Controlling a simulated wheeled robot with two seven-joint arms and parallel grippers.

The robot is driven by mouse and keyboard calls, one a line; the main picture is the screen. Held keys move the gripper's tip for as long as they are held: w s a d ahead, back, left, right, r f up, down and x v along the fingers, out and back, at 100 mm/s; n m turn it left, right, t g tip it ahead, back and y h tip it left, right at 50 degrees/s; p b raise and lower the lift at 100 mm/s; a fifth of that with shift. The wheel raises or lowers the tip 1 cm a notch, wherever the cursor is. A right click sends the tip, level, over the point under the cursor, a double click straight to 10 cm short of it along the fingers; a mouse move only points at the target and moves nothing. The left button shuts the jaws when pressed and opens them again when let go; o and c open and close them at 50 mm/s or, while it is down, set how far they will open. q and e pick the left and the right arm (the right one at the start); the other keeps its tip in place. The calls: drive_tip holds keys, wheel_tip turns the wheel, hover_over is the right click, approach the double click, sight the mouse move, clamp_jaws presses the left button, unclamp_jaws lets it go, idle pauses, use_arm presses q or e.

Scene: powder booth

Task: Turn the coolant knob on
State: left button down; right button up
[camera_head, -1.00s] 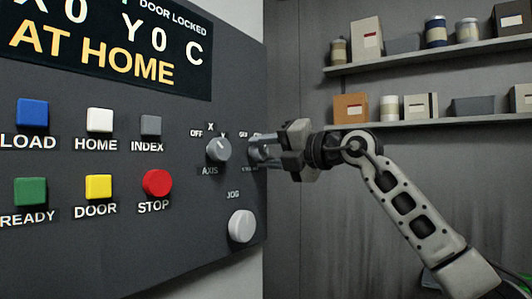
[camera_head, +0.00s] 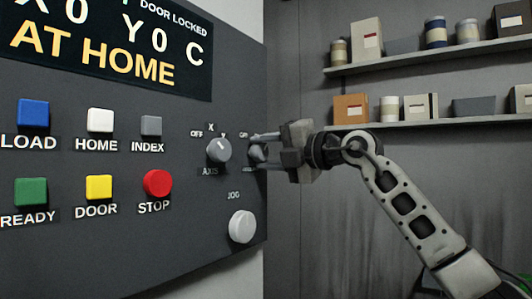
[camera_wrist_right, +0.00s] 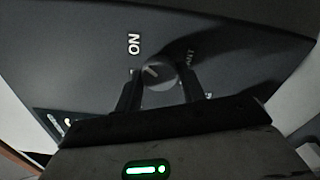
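The coolant knob (camera_head: 257,152) is a grey round knob at the right edge of the dark control panel (camera_head: 110,240), partly hidden behind my gripper. It also shows in the right wrist view (camera_wrist_right: 158,76), where its light pointer mark slants up toward a label reading ON. My right gripper (camera_head: 258,152) is at the knob, with one finger above and one below it in the head view. The fingers are spread, one on each side of the knob, and look clear of it. My left gripper is not in view.
A grey AXIS knob (camera_head: 218,150) sits just left of the gripper, and a pale JOG knob (camera_head: 242,226) sits below. Several coloured buttons, including a red STOP button (camera_head: 157,183), are farther left. Shelves (camera_head: 430,125) with boxes and jars hang behind my arm.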

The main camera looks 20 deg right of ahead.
drive_tip(key=shift+o, duration=1.4)
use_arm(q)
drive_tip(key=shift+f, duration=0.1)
use_arm(e)
drive_tip(key=shift+s+d, duration=0.15)
drive_tip(key=shift+d, duration=0.05)
use_arm(q)
drive_tip(key=b, duration=0.2)
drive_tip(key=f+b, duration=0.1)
drive_tip(key=b, duration=0.1)
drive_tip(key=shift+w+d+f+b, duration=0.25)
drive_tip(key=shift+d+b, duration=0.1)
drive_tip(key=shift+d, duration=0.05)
use_arm(e)
drive_tip(key=v, duration=1.5)
drive_tip(key=shift+s+d, duration=0.15)
drive_tip(key=shift+s, duration=0.05)
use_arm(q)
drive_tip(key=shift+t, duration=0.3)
